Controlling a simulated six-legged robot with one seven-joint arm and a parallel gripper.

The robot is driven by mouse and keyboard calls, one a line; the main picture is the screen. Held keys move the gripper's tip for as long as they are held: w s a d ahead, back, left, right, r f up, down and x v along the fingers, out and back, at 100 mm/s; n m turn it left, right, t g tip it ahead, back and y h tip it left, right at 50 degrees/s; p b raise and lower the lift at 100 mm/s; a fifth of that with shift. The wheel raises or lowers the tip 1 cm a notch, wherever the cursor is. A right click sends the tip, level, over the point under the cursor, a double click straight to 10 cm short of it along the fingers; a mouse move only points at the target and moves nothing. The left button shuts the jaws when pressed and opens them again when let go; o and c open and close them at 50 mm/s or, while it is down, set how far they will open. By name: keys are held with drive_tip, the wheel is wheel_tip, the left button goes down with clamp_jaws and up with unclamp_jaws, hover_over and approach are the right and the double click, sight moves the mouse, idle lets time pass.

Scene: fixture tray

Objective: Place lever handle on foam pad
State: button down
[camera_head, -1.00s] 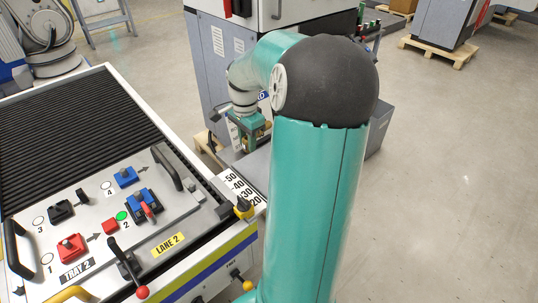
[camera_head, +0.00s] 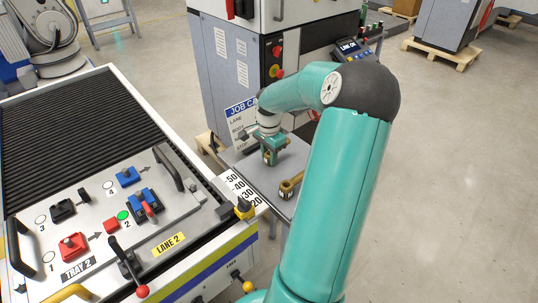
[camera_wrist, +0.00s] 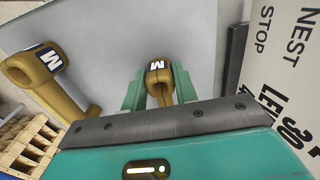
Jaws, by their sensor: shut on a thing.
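My gripper (camera_head: 272,157) is over the grey side table (camera_head: 246,160) beside the cabinet. In the wrist view my green fingers (camera_wrist: 160,92) are closed on both sides of a bronze lever handle (camera_wrist: 158,78) with a white M on a dark label. Its lower part is hidden between the fingers and behind my gripper body. A second bronze lever handle (camera_wrist: 42,72), also marked M, lies on the grey surface to the left, apart from my gripper; it also shows in the head view (camera_head: 289,186). I cannot make out a foam pad with certainty.
A job card (camera_head: 240,120) stands upright close behind my gripper and fills the right of the wrist view. The fixture tray (camera_head: 165,215) with coloured blocks and handles lies left, on a ribbed conveyor (camera_head: 70,130). A grey cabinet (camera_head: 225,60) stands behind.

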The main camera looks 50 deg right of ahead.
drive_tip(key=shift+f, duration=0.15)
drive_tip(key=c, duration=1.1)
unclamp_jaws()
wheel_tip(320, 180, up, 12)
drive_tip(key=w+a+r+n+h, duration=0.1)
drive_tip(key=w+a+r+n, duration=0.1)
drive_tip(key=a, duration=0.3)
drive_tip(key=w+a+r+n, duration=0.2)
drive_tip(key=a, duration=0.3)
drive_tip(key=a+r+n+h, duration=0.1)
drive_tip(key=a+r+n, duration=0.3)
drive_tip(key=a, duration=0.8)
drive_tip(key=s+a+n+t, duration=0.2)
drive_tip(key=s+a+n, duration=0.1)
drive_tip(key=a, duration=0.3)
drive_tip(key=s+a+n+t+y, duration=0.1)
drive_tip(key=s+a+n, duration=0.3)
drive_tip(key=a, duration=0.3)
drive_tip(key=s+a+r+n+t+y, duration=0.1)
drive_tip(key=s+a+n+t, duration=0.1)
drive_tip(key=s+a+n, duration=0.2)
drive_tip(key=shift+s+a+n+t, duration=0.15)
drive_tip(key=shift+a+n, duration=0.25)
drive_tip(key=shift+a, duration=0.3)
drive_tip(key=shift+s+a+n+t, duration=0.15)
drive_tip(key=shift+a+n, duration=0.25)
drive_tip(key=shift+a, duration=0.25)
